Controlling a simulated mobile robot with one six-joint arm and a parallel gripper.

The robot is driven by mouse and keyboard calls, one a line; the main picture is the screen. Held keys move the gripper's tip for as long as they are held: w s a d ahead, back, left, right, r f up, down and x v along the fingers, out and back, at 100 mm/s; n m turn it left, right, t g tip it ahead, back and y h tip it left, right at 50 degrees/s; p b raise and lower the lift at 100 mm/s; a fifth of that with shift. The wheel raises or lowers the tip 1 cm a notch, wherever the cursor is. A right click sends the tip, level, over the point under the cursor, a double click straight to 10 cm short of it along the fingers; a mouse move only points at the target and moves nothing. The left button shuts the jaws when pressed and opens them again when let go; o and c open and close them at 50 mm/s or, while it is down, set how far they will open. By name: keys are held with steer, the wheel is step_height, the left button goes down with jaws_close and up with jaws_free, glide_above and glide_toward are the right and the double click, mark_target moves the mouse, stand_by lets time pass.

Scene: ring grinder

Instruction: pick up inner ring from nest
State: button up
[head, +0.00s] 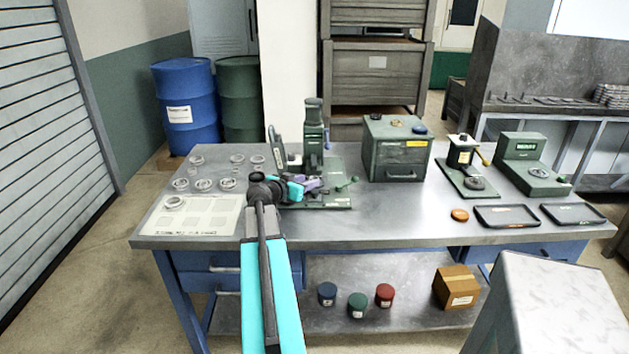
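My gripper (313,184) reaches over the workbench at the green ring grinder (313,140). Its purple fingers are just in front of the grinder's column, above the green base plate (335,203). The fingers are small and seen from behind, so I cannot tell whether they are open or shut. No nest or inner ring can be made out at the fingertips; my wrist and the fingers cover that spot. Several pale metal rings (203,184) lie apart on the left of the bench. One ring (173,202) sits on the corner of a printed sheet (205,222).
A green cabinet (397,150) stands right of the grinder. Further right are a small press (462,165), a green gauge box (527,160) and two dark trays (505,216). An orange disc (460,215) lies beside them. The bench (400,215) is clear in front of the cabinet.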

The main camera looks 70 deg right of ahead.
steer(key=shift+p+x, duration=0.35)
steer(key=shift+x, duration=1.15)
steer(key=c, duration=0.8)
steer(key=shift+r, duration=0.15)
